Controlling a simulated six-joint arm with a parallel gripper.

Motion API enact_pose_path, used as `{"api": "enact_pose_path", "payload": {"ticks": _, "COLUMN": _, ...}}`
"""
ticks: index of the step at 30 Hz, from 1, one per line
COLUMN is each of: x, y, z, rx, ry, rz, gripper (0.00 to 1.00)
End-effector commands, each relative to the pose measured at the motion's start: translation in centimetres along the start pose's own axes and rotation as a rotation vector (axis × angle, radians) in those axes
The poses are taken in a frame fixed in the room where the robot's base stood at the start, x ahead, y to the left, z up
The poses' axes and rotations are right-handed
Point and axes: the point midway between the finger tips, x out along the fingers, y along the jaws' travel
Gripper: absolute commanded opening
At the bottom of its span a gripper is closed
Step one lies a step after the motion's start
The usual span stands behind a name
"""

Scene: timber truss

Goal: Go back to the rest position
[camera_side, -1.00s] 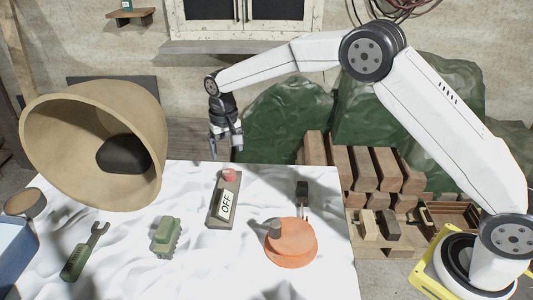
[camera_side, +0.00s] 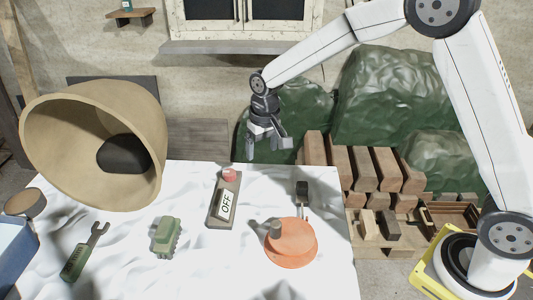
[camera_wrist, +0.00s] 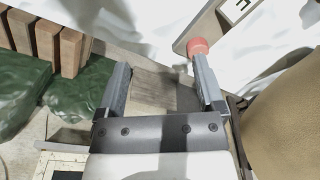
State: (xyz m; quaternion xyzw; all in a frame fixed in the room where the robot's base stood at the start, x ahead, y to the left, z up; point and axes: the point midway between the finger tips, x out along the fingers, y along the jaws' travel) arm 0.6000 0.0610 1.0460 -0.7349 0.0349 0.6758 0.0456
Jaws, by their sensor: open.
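My gripper (camera_side: 266,148) is open and empty. In the side view it hangs above the back edge of the white-covered table, with its fingers pointing down. In the wrist view the two fingers of my gripper (camera_wrist: 160,85) stand apart with only floor and planks between them. The switch box (camera_side: 223,203) with a red button (camera_side: 229,174) and an "OFF" label lies on the table, to the left of and below my gripper. In the wrist view the red button (camera_wrist: 197,46) appears near the tip of the right finger; I cannot tell the distance between them.
On the table are an orange round object (camera_side: 291,245), a green block-like object (camera_side: 166,237) and a green-handled wrench (camera_side: 84,252). A large tan lamp shade (camera_side: 95,150) stands at left. Stacked timber (camera_side: 365,170) and green covered heaps (camera_side: 390,105) are at right and behind.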

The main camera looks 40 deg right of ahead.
Motion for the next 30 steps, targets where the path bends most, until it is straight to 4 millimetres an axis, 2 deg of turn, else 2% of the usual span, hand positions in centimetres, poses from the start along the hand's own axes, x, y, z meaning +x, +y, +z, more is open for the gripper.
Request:
{"api": "enact_pose_path", "payload": {"ticks": 9, "x": -1.0, "y": 3.5, "z": 6.3, "rx": -0.038, "ry": 0.054, "rz": -0.005, "gripper": 0.87}}
{"api": "enact_pose_path", "payload": {"ticks": 21, "x": -1.0, "y": 7.2, "z": 15.5, "rx": -0.09, "ry": 0.118, "rz": -0.003, "gripper": 0.87}}
{"api": "enact_pose_path", "payload": {"ticks": 27, "x": -0.7, "y": 8.2, "z": 18.9, "rx": -0.109, "ry": 0.141, "rz": 0.001, "gripper": 0.87}}
{"api": "enact_pose_path", "payload": {"ticks": 30, "x": -0.6, "y": 8.4, "z": 19.7, "rx": -0.113, "ry": 0.146, "rz": 0.002, "gripper": 0.87}}
